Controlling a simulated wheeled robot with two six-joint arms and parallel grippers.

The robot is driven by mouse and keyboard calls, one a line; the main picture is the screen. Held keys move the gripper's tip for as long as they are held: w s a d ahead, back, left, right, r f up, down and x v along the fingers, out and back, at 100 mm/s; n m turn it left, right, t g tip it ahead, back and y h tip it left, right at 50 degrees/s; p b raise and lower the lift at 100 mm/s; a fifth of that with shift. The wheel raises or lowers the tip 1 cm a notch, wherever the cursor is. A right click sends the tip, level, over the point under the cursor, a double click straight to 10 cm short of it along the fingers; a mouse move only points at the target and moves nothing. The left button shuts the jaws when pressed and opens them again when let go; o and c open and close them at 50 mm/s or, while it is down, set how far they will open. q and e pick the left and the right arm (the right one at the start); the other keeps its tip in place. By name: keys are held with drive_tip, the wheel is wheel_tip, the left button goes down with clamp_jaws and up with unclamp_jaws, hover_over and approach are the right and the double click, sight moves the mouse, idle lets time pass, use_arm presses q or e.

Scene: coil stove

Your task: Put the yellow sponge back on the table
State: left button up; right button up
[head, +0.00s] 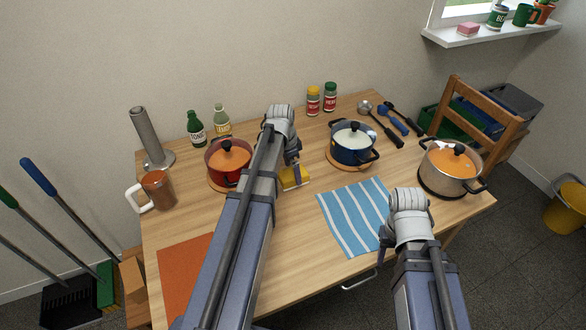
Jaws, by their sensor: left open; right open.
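The yellow sponge (295,178) is in the middle of the table (305,212), right of the red pot. Part of it is hidden behind my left arm. My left gripper (293,156) is open and points down just behind the sponge in the picture. I cannot tell whether they touch. My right gripper (386,241) is open near the table's front edge, by the right side of the striped cloth. It is mostly hidden by its own wrist, and I see nothing held in it.
A red pot (214,161), a blue pot (350,155) and a steel pot (438,178) have lids. A blue striped cloth (347,215) and an orange mat (180,270) lie in front.

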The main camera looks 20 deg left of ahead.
sight(289, 175)
use_arm(q)
wheel_tip(289, 175, up, 10)
drive_tip(key=s+a+p, duration=0.1)
drive_tip(key=p, duration=0.7)
drive_tip(key=shift+p, duration=0.4)
drive_tip(key=shift+f, duration=0.15)
drive_tip(key=s+d+n+y, duration=0.1)
drive_tip(key=s+d+n, duration=0.1)
drive_tip(key=s+d, duration=0.6)
drive_tip(key=s+d+n+g+y, duration=0.1)
drive_tip(key=s+d+n, duration=0.1)
drive_tip(key=s+d, duration=0.7)
drive_tip(key=d, duration=0.7)
drive_tip(key=shift+d+n+g, duration=0.3)
drive_tip(key=shift+d, duration=0.1)
drive_tip(key=shift+c, duration=0.3)
